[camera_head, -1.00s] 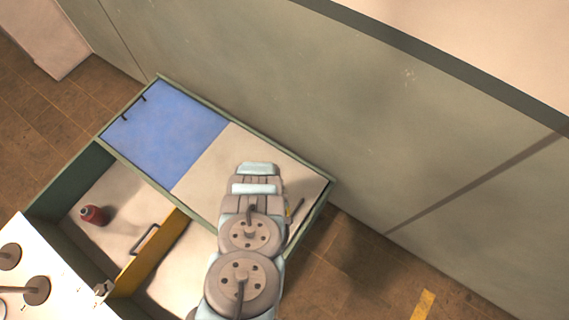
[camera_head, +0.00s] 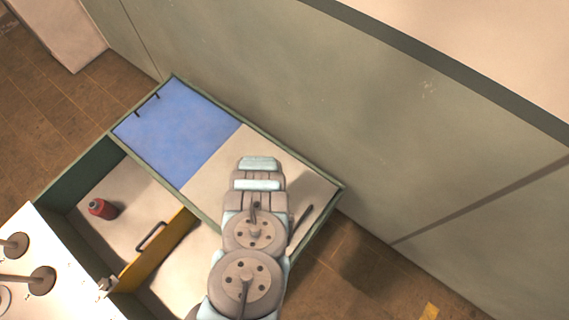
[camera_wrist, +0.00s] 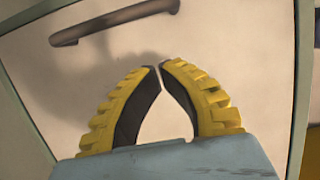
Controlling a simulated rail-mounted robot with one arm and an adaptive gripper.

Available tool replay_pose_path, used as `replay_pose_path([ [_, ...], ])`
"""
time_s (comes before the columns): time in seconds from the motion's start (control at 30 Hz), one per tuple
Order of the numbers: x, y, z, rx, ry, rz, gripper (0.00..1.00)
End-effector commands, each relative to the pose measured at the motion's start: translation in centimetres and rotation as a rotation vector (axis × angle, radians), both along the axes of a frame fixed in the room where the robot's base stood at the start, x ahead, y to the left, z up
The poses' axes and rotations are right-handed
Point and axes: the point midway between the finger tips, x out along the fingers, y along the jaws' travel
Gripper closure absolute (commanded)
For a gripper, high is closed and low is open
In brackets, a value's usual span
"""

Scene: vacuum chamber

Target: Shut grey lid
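The grey lid (camera_head: 285,165) is a pale panel beside a blue one along the box's back side. A dark bar handle (camera_head: 300,230) stands near its right edge. In the wrist view a pale panel (camera_wrist: 235,50) fills most of the picture, with a dark handle (camera_wrist: 115,22) across its top. My gripper (camera_wrist: 160,66) has yellow, black-padded fingers whose tips nearly meet, with nothing between them. It is below the handle in that picture and apart from it. In the head view my arm covers part of the lid and hides the gripper. I cannot tell how far the lid stands open.
The blue panel (camera_head: 178,130) has two small dark handles. The open box (camera_head: 50,200) holds a red can (camera_head: 102,208) and a yellow divider (camera_head: 160,250) with a handle. A white surface with round knobs (camera_head: 42,280) is at lower left. A large grey-green wall (camera_head: 370,130) stands behind.

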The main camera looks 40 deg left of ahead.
Motion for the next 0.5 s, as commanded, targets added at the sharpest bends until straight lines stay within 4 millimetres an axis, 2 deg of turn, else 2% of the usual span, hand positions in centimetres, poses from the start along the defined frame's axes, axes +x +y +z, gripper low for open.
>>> replay_pose_path([
  [0.5,-0.1,1.1,4.2,-0.002,0.001,0.001,1.00],
])
